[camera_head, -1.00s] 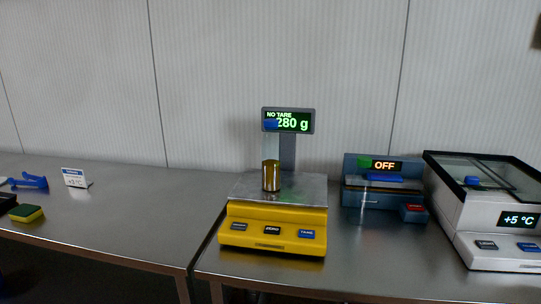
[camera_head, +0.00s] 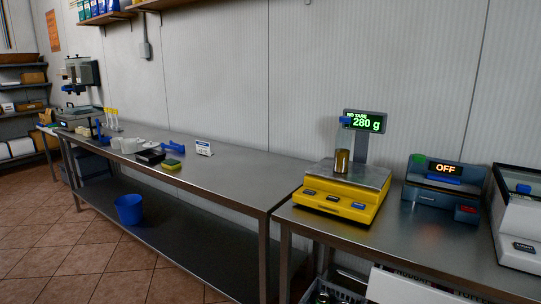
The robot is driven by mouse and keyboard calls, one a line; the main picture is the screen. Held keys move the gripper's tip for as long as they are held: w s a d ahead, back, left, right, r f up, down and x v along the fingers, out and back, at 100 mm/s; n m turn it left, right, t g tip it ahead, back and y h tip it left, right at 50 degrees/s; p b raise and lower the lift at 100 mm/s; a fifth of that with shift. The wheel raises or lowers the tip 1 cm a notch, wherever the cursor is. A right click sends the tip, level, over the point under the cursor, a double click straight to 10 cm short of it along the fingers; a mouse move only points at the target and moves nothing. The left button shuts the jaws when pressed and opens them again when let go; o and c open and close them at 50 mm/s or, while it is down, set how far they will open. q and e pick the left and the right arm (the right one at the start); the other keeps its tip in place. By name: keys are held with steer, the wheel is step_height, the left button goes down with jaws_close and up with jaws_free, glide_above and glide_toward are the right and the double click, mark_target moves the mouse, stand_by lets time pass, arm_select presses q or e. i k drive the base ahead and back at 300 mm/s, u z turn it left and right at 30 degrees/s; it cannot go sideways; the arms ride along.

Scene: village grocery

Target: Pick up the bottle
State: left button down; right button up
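I cannot make out a bottle for certain in the head view. A small gold-brown cylinder (camera_head: 342,161) stands upright on the steel plate of a yellow scale (camera_head: 339,203), whose display (camera_head: 363,121) reads 280 g. Several slim things with yellow tops (camera_head: 112,112) stand at the far left end of the long steel table; they are too small to identify. Neither of my grippers is in view.
The long steel table (camera_head: 222,183) also bears a black tray (camera_head: 150,156), a yellow-green sponge (camera_head: 172,164) and a small sign (camera_head: 203,148). A blue bucket (camera_head: 129,209) is below. A blue device (camera_head: 444,184) reads OFF. Tiled floor (camera_head: 60,255) is open at left.

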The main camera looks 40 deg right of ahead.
mark_target(343, 137)
steer(key=u, duration=0.65)
steer(key=i, duration=0.4)
steer(key=z, duration=0.85)
steer(key=i, duration=1.7)
steer(key=z, duration=1.25)
